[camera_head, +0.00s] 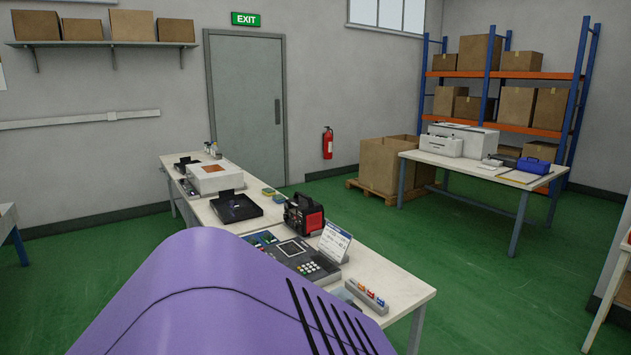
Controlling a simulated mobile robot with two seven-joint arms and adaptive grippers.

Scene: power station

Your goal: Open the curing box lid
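A low white box with an orange panel on its top, which looks like the curing box (214,180), stands on the long white bench toward its far end. Its lid (228,170) appears closed and flat. The box is small in this view, so a handle or latch cannot be made out. Neither of my grippers is in view, so their position relative to the box does not show.
The bench (385,285) also carries a black tray (240,206), a black-and-red device (304,214), a control panel (292,254) and a sign (334,242). A second table (470,172) stands at right. Green floor (430,235) between them is clear.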

